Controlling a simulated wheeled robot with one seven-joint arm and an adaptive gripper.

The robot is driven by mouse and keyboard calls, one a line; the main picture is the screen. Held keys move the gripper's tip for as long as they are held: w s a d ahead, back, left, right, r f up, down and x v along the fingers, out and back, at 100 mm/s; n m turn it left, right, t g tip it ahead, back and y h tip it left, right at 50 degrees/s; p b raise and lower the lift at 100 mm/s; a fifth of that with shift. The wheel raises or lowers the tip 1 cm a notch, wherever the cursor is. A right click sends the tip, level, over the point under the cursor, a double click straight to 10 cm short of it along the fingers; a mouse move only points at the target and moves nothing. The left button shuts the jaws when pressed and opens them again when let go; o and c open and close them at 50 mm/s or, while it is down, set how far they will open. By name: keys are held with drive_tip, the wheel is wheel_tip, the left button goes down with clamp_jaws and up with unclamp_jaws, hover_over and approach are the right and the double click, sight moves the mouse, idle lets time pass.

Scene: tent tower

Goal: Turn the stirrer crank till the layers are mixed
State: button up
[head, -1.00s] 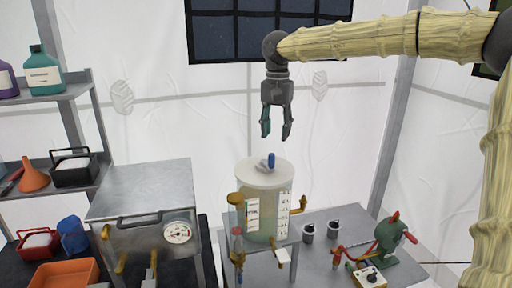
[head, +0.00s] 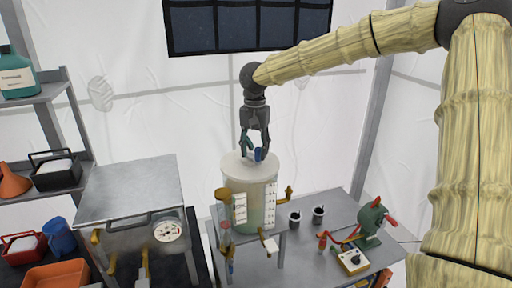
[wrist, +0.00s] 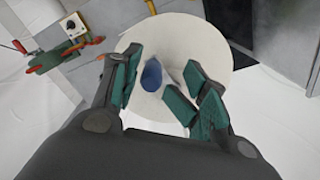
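The mixing vessel (head: 254,208) is a pale, translucent cylinder with a white lid and scale strips on its side. Its contents look greenish, and I cannot make out clear layers. On the lid (wrist: 211,38) is the stirrer crank with a blue knob (wrist: 152,76), which also shows in the head view (head: 258,155). My gripper (head: 256,155) points down just over the lid. In the wrist view its two green-padded fingers (wrist: 160,85) are apart, with the knob between them and gaps visible beside it. The far side of the knob is hidden.
A metal box with a dial gauge (head: 168,231) stands left of the vessel. Two dark small cups (head: 319,215), a green hand-cranked device (head: 370,222) and a yellow switch box (head: 353,262) are on the table to the right. Shelves (head: 50,92) stand far left.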

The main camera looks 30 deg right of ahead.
drive_tip(key=shift+w+f, duration=0.6)
drive_tip(key=shift+f, duration=0.05)
drive_tip(key=shift+d+f, duration=0.15)
drive_tip(key=shift+d, duration=0.1)
drive_tip(key=s, duration=0.1)
drive_tip(key=s+r, duration=0.1)
drive_tip(key=shift+s+d, duration=0.2)
drive_tip(key=shift+s, duration=0.1)
drive_tip(key=shift+w+a+f, duration=0.25)
drive_tip(key=shift+w+a, duration=0.15)
drive_tip(key=shift+w, duration=0.3)
clamp_jaws()
drive_tip(key=shift+s, duration=0.1)
drive_tip(key=shift+d, duration=0.25)
drive_tip(key=shift+a+r+m, duration=0.15)
drive_tip(key=shift+a+m, duration=0.05)
drive_tip(key=shift+m, duration=0.2)
